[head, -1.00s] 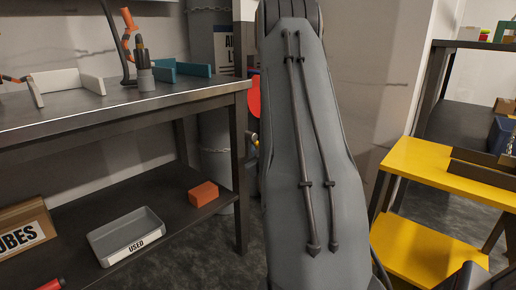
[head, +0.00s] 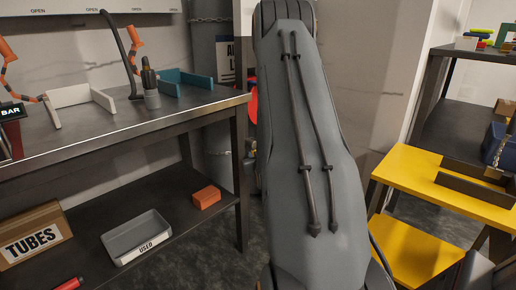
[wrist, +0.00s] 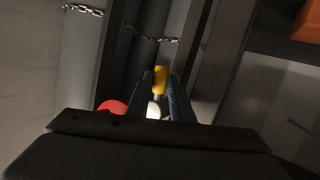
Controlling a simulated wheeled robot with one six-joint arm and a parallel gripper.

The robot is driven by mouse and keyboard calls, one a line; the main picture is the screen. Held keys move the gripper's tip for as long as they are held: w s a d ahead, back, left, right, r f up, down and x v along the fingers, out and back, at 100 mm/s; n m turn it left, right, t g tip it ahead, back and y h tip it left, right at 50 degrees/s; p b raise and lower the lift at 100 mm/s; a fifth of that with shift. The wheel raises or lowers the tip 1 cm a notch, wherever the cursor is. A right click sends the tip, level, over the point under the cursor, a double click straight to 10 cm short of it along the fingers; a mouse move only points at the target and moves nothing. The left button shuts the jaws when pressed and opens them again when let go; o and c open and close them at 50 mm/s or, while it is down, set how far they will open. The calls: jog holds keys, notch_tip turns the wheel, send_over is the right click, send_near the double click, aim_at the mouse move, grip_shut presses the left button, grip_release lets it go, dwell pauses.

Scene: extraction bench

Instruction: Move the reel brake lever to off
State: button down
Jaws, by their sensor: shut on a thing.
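In the wrist view the two dark fingers of my gripper (wrist: 164,92) are shut on a yellow piece (wrist: 160,80), which shows between and just beyond the tips. It looks like the grip of the reel brake lever, but the rest of the lever is hidden. A pale round part (wrist: 153,111) lies behind it, between the fingers. A red round part (wrist: 112,106) shows to the left of the fingers. In the head view a red disc (head: 253,99) is mostly covered by my arm, which also hides my gripper and the lever.
A dark bench (head: 120,125) stands at the left. Its lower shelf holds a grey USED tray (head: 137,238), an orange block (head: 206,197) and a TUBES box (head: 34,236). A grey chained cylinder (head: 213,45) stands behind. A yellow step stand (head: 440,180) is at the right.

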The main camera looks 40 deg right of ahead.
jog(key=shift+a+r+m+y+p, duration=0.1)
jog(key=shift+a+m+y+p, duration=0.35)
jog(key=shift+p, duration=0.9)
jog(key=shift+g, duration=0.3)
jog(key=c, duration=1.8)
grip_release()
jog(key=shift+c, duration=0.2)
jog(key=shift+s, duration=0.1)
jog(key=p+v, duration=0.2)
jog(key=v, duration=0.5)
jog(key=shift+s, duration=0.35)
jog(key=shift+a+r, duration=0.1)
